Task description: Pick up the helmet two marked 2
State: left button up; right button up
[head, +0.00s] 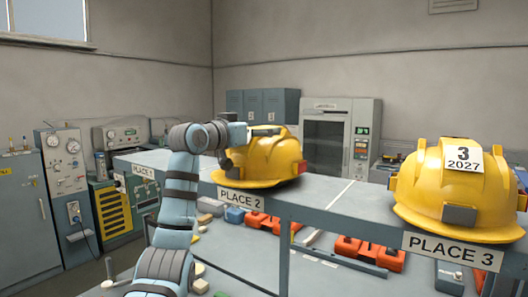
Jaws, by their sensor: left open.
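A yellow helmet (265,162) sits on the long grey bench (318,207) behind the PLACE 2 label (241,200). No number shows on its visible side, and its upper left part is hidden by my gripper. My left gripper (250,142) is open at the upper left of this helmet, with dark fingers close over its shell. I cannot tell whether they touch it. My right gripper is not in view.
Another yellow helmet (440,201) marked 3 and 2027 stands at the PLACE 3 label (452,251). Orange items (365,252) lie on the lower shelf. A grey cabinet (341,137) stands behind.

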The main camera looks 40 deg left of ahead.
pick_arm(q)
jog(key=shift+s, duration=0.3)
jog(key=c, duration=1.3)
jog(key=shift+s+d, duration=0.15)
jog(key=shift+d, duration=0.15)
grip_shut()
